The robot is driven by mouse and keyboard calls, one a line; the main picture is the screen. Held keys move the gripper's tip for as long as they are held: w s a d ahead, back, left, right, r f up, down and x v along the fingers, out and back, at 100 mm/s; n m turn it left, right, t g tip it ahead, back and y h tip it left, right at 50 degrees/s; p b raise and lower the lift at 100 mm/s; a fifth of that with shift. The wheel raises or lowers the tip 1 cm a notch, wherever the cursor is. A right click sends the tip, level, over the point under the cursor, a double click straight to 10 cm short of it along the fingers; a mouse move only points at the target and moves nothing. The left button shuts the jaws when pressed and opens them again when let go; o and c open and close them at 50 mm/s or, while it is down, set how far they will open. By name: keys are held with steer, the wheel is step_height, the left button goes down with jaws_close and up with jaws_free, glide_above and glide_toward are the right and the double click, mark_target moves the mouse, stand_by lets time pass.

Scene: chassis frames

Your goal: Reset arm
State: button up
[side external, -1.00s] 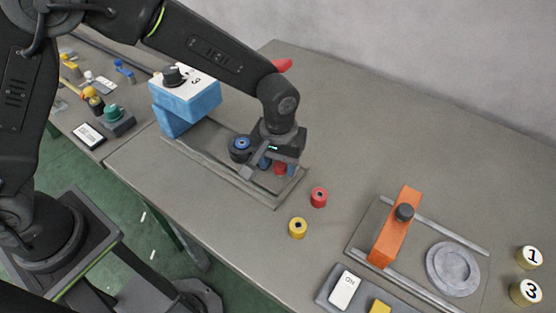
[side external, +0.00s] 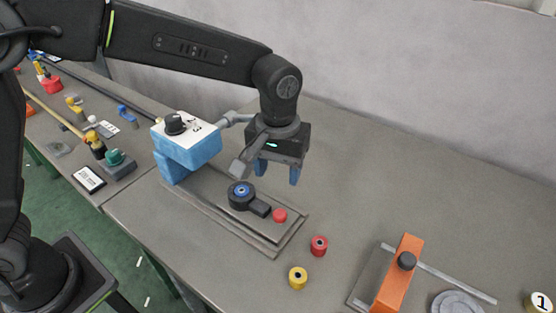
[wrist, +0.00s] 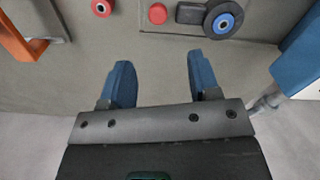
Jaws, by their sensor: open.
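My gripper (side external: 275,170) hangs above the grey tray at the middle of the table, its blue fingers apart and empty. In the wrist view my gripper (wrist: 157,75) shows its two blue fingers spread with bare table between and beyond them. Beneath it on the tray (side external: 272,245) lies a black part with a round end and a blue centre (side external: 241,190). A red disc (side external: 280,215) sits beside the end of its black arm. Both also show at the top of the wrist view, the blue centre (wrist: 223,23) and the red disc (wrist: 157,13).
A blue block device with a white top and black knob (side external: 188,143) stands at the tray's left end. A red spool (side external: 319,246) and a yellow spool (side external: 298,278) stand in front. An orange bar fixture (side external: 397,275) is at right. The table behind is clear.

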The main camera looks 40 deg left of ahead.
steer(key=shift+r, duration=0.85)
steer(key=s+a+r+m+t, duration=0.1)
steer(key=s+a+r, duration=0.3)
steer(key=a, duration=0.2)
steer(key=s+a+r+t, duration=0.2)
steer(key=s+a+r, duration=0.1)
steer(key=a+r, duration=0.15)
steer(key=s+a+f+m+t, duration=0.2)
steer(key=s+a, duration=0.7)
steer(key=s, duration=0.2)
steer(key=shift+s+t, duration=0.3)
steer(key=shift+d, duration=0.1)
stand_by(0.4)
